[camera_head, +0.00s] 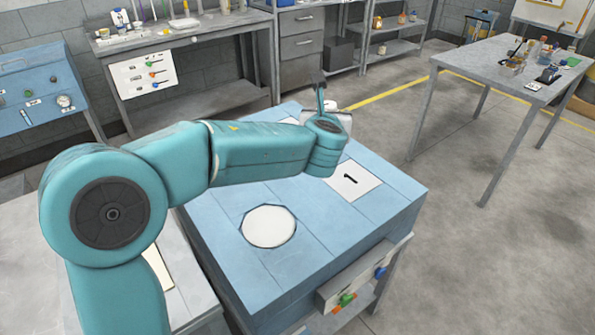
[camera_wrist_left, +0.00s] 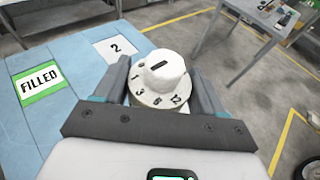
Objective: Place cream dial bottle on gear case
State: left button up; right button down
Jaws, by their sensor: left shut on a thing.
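The cream dial bottle (camera_wrist_left: 160,78) fills the middle of the left wrist view, its round face marked with numbers and a short dark bar. My left gripper (camera_wrist_left: 163,88) is shut on it, one grey finger on each side. In the head view my left arm reaches across the blue-topped bench (camera_head: 250,275). The arm's wrist largely hides the gripper and bottle there. I cannot tell which thing is the gear case; nothing in view carries that name. My right gripper is not in view.
The blue top has a white round patch (camera_head: 269,226) and a card marked 1 (camera_head: 352,180). The left wrist view shows a card marked 2 (camera_wrist_left: 115,50) and a green-edged FILLED sign (camera_wrist_left: 38,82). A grey table (camera_head: 470,75) with small items stands right; open floor lies between.

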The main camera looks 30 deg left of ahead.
pick_arm(q)
jog(key=f+b, duration=0.1)
jog(key=f, duration=0.5)
jog(key=f+b, duration=0.1)
jog(key=f, duration=0.5)
jog(key=f+b, duration=0.1)
jog(key=f, duration=0.5)
jog(key=shift+s+d+f, duration=0.1)
jog(key=shift+s+d, duration=0.15)
jog(key=shift+s, duration=0.2)
jog(key=o, duration=0.8)
jog(key=shift+b, duration=0.35)
jog(key=o, duration=0.4)
jog(key=shift+o, duration=0.2)
